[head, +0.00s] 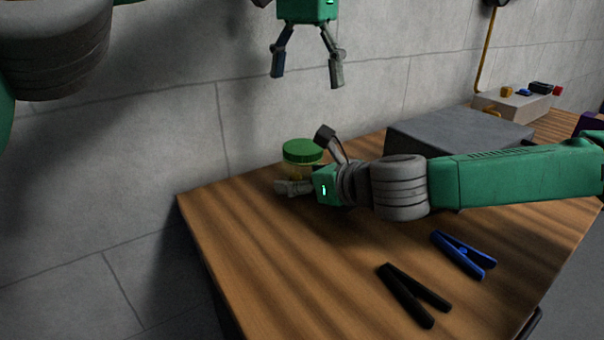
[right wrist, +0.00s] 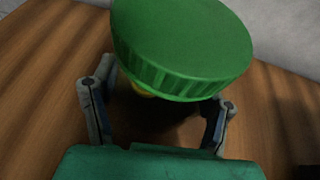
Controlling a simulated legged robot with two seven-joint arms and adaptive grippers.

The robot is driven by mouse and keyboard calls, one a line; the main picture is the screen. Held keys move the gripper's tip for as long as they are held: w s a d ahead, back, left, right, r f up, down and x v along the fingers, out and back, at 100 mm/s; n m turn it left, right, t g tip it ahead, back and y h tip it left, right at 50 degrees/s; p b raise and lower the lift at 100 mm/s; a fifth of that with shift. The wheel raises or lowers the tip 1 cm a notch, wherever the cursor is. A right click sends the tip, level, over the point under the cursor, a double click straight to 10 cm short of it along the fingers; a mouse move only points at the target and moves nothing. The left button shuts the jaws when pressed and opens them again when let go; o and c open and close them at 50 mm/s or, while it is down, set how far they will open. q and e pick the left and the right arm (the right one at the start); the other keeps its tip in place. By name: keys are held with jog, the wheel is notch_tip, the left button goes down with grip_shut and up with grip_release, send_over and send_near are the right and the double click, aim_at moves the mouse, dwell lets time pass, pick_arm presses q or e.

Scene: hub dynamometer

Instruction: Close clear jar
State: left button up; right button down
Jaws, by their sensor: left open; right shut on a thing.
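The clear jar (head: 296,170) stands on the wooden table near its back left corner, yellowish inside. The green lid (head: 302,150) sits on top of the jar's mouth; in the right wrist view the lid (right wrist: 182,45) fills the top middle and hides most of the jar. I cannot tell whether the lid is screwed tight. My right gripper (head: 304,165) is shut on the jar's body below the lid, its fingers (right wrist: 158,112) on both sides. My left gripper (head: 307,80) is open and empty, hanging in the air above the jar, with its fingers pointing down.
A black clamp (head: 410,292) and a blue clamp (head: 463,255) lie on the front right of the wooden table (head: 260,260). A grey block (head: 455,137) stands behind my right arm. A pale box (head: 513,104) with small parts is farther back. A concrete wall (head: 160,130) rises behind the table.

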jog(key=shift+f, duration=0.15)
jog(key=shift+c, duration=0.9)
grip_release()
jog(key=shift+w, duration=0.1)
jog(key=shift+s+d+r, duration=0.2)
jog(key=v, duration=1.1)
jog(key=shift+s+d, duration=0.15)
jog(key=shift+d, duration=0.05)
